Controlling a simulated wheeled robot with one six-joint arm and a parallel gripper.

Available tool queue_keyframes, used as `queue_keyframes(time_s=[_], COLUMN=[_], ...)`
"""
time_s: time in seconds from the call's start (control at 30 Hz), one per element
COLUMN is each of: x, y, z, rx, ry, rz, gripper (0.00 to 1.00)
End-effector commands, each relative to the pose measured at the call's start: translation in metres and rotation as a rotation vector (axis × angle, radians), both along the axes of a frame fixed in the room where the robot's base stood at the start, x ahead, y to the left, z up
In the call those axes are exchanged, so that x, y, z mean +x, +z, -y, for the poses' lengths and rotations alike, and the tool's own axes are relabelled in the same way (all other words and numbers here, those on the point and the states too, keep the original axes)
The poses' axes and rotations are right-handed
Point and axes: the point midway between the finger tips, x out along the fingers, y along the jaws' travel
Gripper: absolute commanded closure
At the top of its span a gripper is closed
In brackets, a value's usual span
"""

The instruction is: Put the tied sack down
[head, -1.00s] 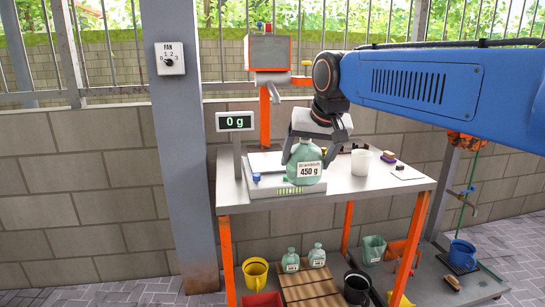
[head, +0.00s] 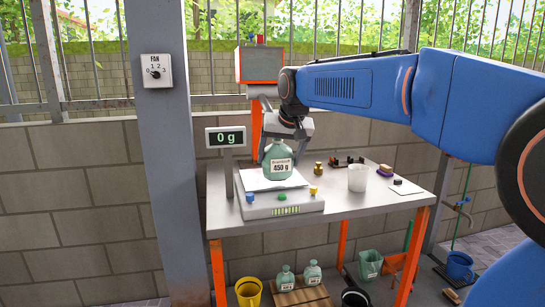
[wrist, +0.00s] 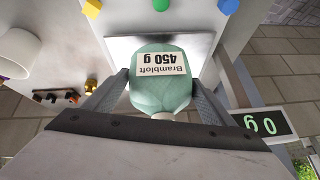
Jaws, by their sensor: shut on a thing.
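The tied sack (head: 279,164) is pale green with a white label reading "Brambloft 450 g". My gripper (head: 281,146) is shut on it, with one finger on each side near its neck. The sack hangs upright over the plate (head: 246,182) of a bench scale (head: 300,207). I cannot tell whether its bottom touches the plate, but the display (head: 226,138) reads 0 g. In the wrist view the sack (wrist: 160,88) sits between the two fingers, with the plate (wrist: 207,45) behind it.
The scale stands at the left of a grey table (head: 350,202). To its right are a white cup (head: 358,178), small brass weights (head: 318,168), a dark weight rack (head: 347,161) and a brush (head: 385,170). A grey post (head: 160,130) stands close on the left.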

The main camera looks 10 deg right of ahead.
Motion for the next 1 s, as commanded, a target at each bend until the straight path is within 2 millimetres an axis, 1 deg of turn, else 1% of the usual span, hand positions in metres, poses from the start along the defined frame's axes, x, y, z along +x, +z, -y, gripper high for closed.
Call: queue_keyframes(time_s=[0.03,0.1,0.43,0.7,0.83,1.0], x=[0.009,0.017,0.035,0.061,0.061,0.061], y=[0.000,0.000,0.000,0.000,-0.011,-0.014], z=[-0.001,-0.002,-0.003,-0.006,-0.006,-0.006], rx=[0.000,0.000,0.000,0.000,0.000,0.000], ry=[0.000,0.000,0.000,0.000,0.000,0.000], rz=[0.001,0.000,0.000,0.001,0.001,0.002], gripper=[0.55,0.55,0.55,0.55,0.55,0.55])
